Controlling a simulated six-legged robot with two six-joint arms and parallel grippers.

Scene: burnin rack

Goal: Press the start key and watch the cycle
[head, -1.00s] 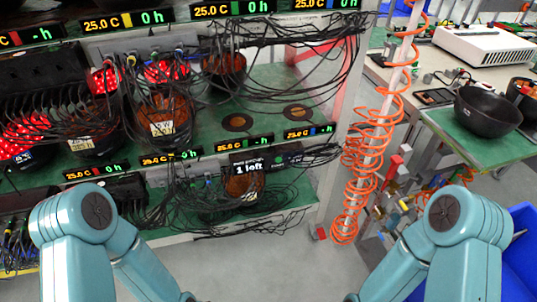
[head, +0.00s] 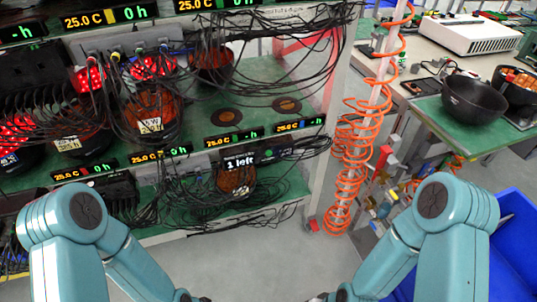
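The burn-in rack (head: 205,131) fills the left and middle of the head view. A small dark control panel (head: 238,160) on its lower shelf edge reads "1 left". A small green spot that may be the start key (head: 268,153) sits just right of that text; it is too small to tell for sure. Displays along the shelf edges, such as one lower display (head: 232,137), read 25.0 C and 0 h. My two arms come in at the bottom left and bottom right, well below the panel. Both grippers are below the picture edge, so their fingers are hidden.
Black cables hang across the shelves over round units (head: 150,118) with red lights. An orange coiled hose (head: 362,140) hangs by the rack's right post. At right are a black bowl (head: 474,98) on a green-topped table and a blue bin (head: 512,240). The grey floor between my arms is clear.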

